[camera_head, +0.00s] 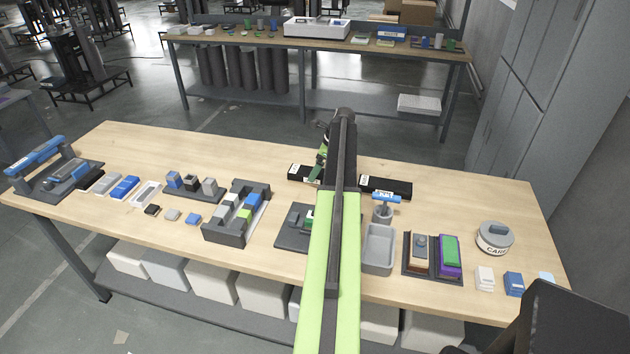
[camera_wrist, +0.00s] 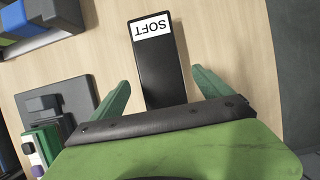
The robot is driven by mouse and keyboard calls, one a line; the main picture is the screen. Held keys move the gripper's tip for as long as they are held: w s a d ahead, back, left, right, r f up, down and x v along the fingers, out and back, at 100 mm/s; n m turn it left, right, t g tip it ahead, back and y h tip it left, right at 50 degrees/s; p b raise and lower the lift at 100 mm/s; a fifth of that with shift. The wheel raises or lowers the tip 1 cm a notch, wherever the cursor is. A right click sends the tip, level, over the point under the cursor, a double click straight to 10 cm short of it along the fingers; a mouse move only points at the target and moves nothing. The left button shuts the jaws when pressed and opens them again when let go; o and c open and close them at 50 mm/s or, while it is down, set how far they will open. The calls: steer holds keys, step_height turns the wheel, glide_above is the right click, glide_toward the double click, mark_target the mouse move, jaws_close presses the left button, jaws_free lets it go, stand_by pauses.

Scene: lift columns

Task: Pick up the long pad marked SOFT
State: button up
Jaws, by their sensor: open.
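The long black pad with a white SOFT label (camera_wrist: 160,75) lies flat on the wooden table. In the wrist view its label end points up and its lower end is hidden behind my gripper's housing. My gripper (camera_wrist: 160,78) is open and empty, with one green finger on each side of the pad. Whether the fingertips are level with the pad or above it, I cannot tell. In the head view a black pad with a white end (camera_head: 304,173), seemingly the same one, shows left of my arm. My gripper (camera_head: 321,163) is partly hidden there by my arm.
A second black pad (camera_head: 386,188) lies right of my arm, its label unreadable. A grey block holder (camera_head: 237,212) and a dark fixture (camera_head: 292,238) stand nearer the front. A blue-topped stand (camera_head: 383,211) and a grey tray (camera_head: 379,249) are to the right. Bare table lies left behind.

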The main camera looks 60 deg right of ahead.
steer(key=b+x, duration=0.1)
steer(key=x, duration=0.1)
steer(key=b+x, duration=0.1)
steer(key=shift+d+f, duration=0.15)
steer(key=shift+f, duration=0.25)
steer(key=shift+w+r, duration=0.1)
steer(key=shift+r, duration=0.1)
jaws_close()
